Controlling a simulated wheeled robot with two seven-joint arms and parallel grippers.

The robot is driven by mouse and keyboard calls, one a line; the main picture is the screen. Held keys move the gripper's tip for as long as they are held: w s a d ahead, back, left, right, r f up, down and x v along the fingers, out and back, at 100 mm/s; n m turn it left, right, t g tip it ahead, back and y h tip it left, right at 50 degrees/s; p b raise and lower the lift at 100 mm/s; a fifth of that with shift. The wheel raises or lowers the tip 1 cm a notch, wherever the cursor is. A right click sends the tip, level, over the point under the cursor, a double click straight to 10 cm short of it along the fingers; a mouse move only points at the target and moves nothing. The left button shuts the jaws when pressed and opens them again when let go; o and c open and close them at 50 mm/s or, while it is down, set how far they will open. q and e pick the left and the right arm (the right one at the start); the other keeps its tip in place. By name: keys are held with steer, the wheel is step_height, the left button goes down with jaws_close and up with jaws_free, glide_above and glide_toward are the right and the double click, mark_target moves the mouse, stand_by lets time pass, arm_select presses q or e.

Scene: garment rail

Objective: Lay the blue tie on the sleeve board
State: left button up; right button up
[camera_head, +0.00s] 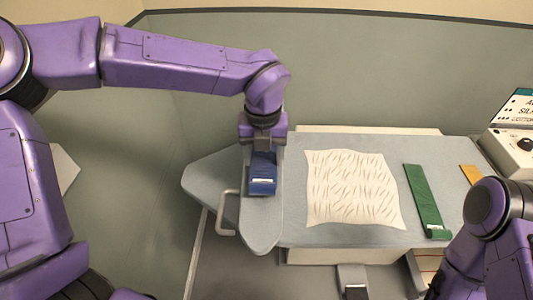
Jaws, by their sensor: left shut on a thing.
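The blue tie (262,168) is a short folded dark blue strip with a small white label near its lower end. My left gripper (263,148) points down and is shut on the tie's upper end. The tie is over the narrow grey sleeve board (262,228), which has a rounded front end. I cannot tell whether the tie touches the board or hangs just above it. My gripper hides the back part of the board. My right arm shows at the lower right, but its gripper is out of view.
A cream wrinkled cloth (352,188) lies on the grey ironing table (290,150). A green strip (427,200) and a yellow strip (470,173) lie to its right. A control box (515,150) stands at the far right. A pale handle (226,213) is beside the sleeve board.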

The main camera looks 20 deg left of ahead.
arm_select(q)
steer(key=shift+a+f, duration=0.1)
steer(key=shift+f, duration=0.5)
steer(key=shift+w+a+f, duration=0.1)
steer(key=shift+a+f, duration=0.05)
steer(key=shift+f, duration=0.2)
steer(key=o, duration=1.1)
steer(key=shift+d, duration=0.2)
steer(key=shift+a, duration=0.1)
